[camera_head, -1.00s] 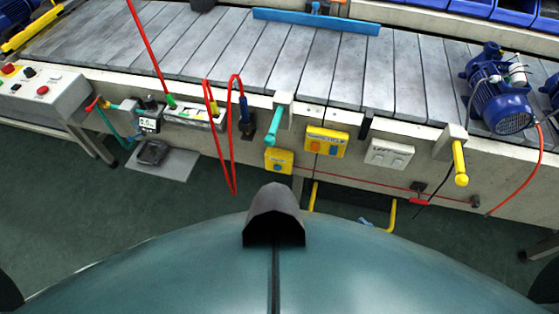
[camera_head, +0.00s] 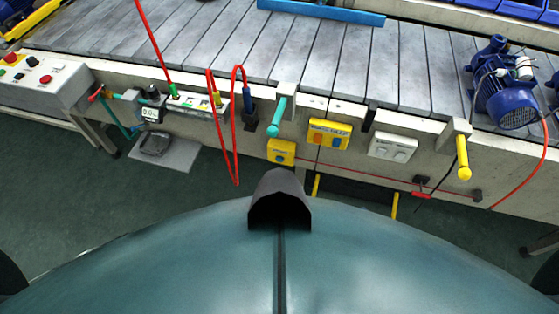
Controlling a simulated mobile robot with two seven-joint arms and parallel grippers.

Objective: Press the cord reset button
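A small yellow box with one round blue button (camera_head: 282,157) is on the front side of the conveyor, near the middle of the picture. A larger yellow box (camera_head: 329,134) with an orange and a blue button is just up and right of it. The lettering on both is too small to read surely, so I cannot tell which button is the cord reset. A thin red cord (camera_head: 385,184) runs along the conveyor's lower front to a red fitting (camera_head: 421,194). Neither of my grippers is in view. My own body fills the bottom of the picture.
Teal (camera_head: 277,117) and yellow (camera_head: 463,158) handles stick out from the conveyor's front. Red hoses (camera_head: 236,130) hang at centre left. A grey control panel (camera_head: 35,82) stands at left. A blue pump (camera_head: 504,90) sits on the conveyor (camera_head: 340,60). Green floor is free at lower left.

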